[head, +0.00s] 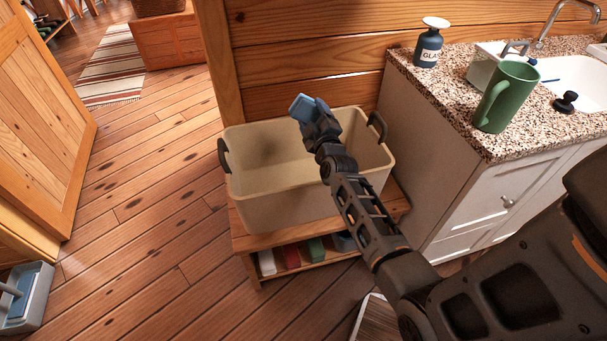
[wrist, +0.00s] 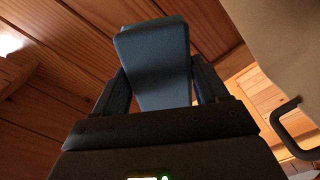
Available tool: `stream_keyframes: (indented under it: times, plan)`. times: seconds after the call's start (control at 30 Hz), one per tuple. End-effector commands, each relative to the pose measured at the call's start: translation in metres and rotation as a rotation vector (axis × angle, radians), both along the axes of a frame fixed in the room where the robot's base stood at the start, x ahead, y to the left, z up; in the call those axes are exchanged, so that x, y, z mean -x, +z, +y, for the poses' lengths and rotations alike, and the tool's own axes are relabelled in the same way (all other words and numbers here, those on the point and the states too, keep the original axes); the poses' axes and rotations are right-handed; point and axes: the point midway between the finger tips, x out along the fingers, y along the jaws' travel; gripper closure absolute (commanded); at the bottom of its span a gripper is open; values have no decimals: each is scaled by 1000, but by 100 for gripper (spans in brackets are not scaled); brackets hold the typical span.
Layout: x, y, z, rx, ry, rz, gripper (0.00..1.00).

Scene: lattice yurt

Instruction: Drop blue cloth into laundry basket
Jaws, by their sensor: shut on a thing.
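The blue cloth (head: 302,106) is a small folded piece at the end of my arm in the head view. In the wrist view the cloth (wrist: 155,62) stands up between the two fingers. My gripper (head: 312,112) is shut on it; the fingers also show in the wrist view (wrist: 155,85). The laundry basket (head: 275,200) is a beige open tub with dark handles. In the head view my gripper and the cloth overlap the tub's opening. Their height above the rim is hard to tell. My arm hides part of the tub's inside.
The tub stands on a low wooden bench (head: 240,240) with several coloured items on its lower shelf. To the right is a speckled counter (head: 445,110) with a green mug (head: 508,98), a dark bottle (head: 428,48) and a sink (head: 585,85). Wooden floor lies open to the left.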

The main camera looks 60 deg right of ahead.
Motion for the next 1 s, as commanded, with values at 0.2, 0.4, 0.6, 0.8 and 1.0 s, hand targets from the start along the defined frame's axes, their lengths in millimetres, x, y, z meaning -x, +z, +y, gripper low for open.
stream_keyframes:
  times: [0.2,0.4,0.6,0.8,1.0]
  plan:
    - [0,0,0,0,0,0,13]
    - [0,0,0,0,0,0,0]
    - [1,-1,2,-1,1,1,0]
    - [16,-3,20,-2,0,1,0]
    - [36,-2,44,-1,1,2,0]
